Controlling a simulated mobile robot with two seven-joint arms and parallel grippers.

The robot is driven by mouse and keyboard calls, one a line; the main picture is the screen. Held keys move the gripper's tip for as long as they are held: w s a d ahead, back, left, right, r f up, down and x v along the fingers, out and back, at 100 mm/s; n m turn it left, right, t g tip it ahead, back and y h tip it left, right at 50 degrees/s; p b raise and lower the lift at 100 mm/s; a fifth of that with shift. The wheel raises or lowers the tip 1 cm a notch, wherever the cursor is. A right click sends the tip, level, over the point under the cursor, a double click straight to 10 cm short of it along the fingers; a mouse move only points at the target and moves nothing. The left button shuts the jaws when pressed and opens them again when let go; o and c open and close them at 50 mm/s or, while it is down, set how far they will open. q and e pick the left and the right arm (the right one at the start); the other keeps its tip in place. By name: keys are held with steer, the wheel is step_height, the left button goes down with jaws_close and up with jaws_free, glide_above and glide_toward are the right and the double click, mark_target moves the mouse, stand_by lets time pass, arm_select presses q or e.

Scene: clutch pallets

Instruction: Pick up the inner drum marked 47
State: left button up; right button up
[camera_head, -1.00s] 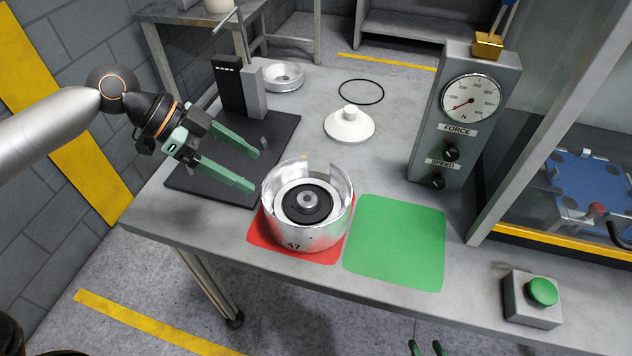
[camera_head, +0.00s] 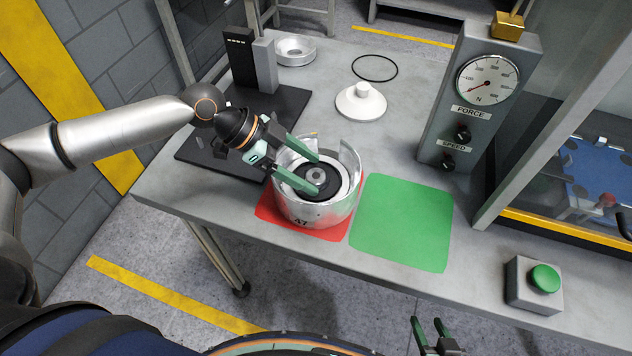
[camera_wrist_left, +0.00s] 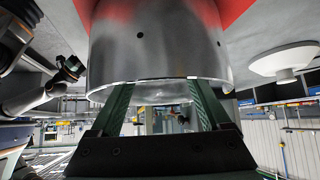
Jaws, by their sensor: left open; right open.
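The silver drum marked 47 (camera_head: 322,213) stands upright on the red mat (camera_head: 267,209), its wall cut away in part at the back. A dark disc with a round hub (camera_head: 317,177) sits inside it. In the left wrist view the drum's wall (camera_wrist_left: 155,50) fills the upper middle. My left gripper (camera_head: 318,174) is open, with its two green fingers reaching over the drum's left rim towards the hub. I cannot tell whether the fingers touch the drum. My right gripper (camera_head: 430,328) is open and empty at the bottom edge, in front of the table.
A green mat (camera_head: 402,222) lies clear to the right of the drum. A white cone-shaped part (camera_head: 361,102), a black ring (camera_head: 374,67) and a silver ring (camera_head: 295,51) lie behind. A force gauge box (camera_head: 470,110) and a green button box (camera_head: 534,286) stand right.

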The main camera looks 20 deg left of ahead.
arm_select(q)
steer(key=shift+w+d+f, duration=0.1)
steer(key=shift+d+f, duration=0.1)
steer(key=shift+c, duration=0.2)
jaws_close()
stand_by(0.4)
steer(key=shift+a+f, duration=0.1)
stand_by(0.5)
steer(key=shift+w+r, duration=0.1)
steer(key=shift+r, duration=0.2)
